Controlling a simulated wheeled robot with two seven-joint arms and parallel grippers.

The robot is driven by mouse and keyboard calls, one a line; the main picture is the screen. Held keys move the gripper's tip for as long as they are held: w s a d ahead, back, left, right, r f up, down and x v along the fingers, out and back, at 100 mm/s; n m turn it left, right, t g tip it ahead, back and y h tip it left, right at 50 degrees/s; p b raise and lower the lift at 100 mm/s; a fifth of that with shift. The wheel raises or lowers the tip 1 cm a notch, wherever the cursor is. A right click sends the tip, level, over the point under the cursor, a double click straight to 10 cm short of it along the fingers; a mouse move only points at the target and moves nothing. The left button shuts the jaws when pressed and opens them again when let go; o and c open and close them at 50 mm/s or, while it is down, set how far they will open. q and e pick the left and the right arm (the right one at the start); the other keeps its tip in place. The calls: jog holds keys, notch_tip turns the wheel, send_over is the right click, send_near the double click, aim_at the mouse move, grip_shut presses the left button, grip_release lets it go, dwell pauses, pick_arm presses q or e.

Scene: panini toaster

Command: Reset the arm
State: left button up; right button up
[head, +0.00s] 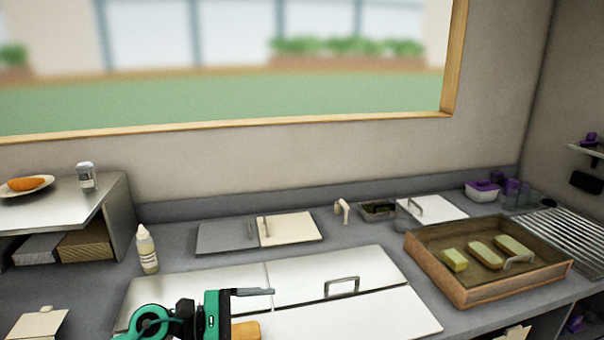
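My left gripper (252,292) shows at the bottom centre of the head view, on a green and black arm coming in from the lower left. Its grey fingers point right, above pale flat panels. They overlap from this side, so I cannot tell whether they are apart. No object is visible between them. A tan, bread-like piece (246,330) shows just below the gripper, partly hidden by the arm. I cannot tell whether anything touches it. My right gripper is not in view.
A brown tray (452,290) with several bread-like pieces stands at right, beside a metal rack (570,245). A pale panel with a handle (341,286) lies centrally. A bottle (147,250) stands at left near a raised shelf (70,215). Lidded bins (290,228) lie behind.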

pick_arm(q)
jog(key=w+a+r+n+t+y, duration=0.1)
jog(key=a+r+n+t+y, duration=0.15)
jog(key=n+t, duration=0.75)
jog(key=a+r+n+t+y, duration=0.1)
jog(key=a+n+t, duration=0.3)
jog(key=n, duration=1.1)
jog(key=s+a+f+n+g+y, duration=0.1)
jog(key=s+a+f+n+y, duration=0.2)
jog(key=a+f+n+y, duration=0.55)
jog(key=s+a+f+n+g+y, duration=0.15)
jog(key=f+n+y, duration=0.4)
jog(key=n, duration=0.75)
jog(key=s+d+f+n+g+h, duration=0.1)
jog(key=s+f+n+g, duration=0.45)
jog(key=s+f, duration=0.4)
jog(key=s+f+n+g, duration=0.5)
jog(key=s+f+g, duration=0.1)
jog(key=s, duration=0.7)
notch_tip(320, 180, down, 29)
jog(key=g, duration=0.1)
jog(key=s+a+f+g, duration=0.1)
jog(key=s+a+f, duration=0.2)
jog(key=s+f, duration=1.6)
jog(key=shift+s+f+g, duration=0.3)
jog(key=shift+s+f, duration=0.05)
jog(key=shift+f, duration=0.25)
jog(key=shift+a, duration=0.1)
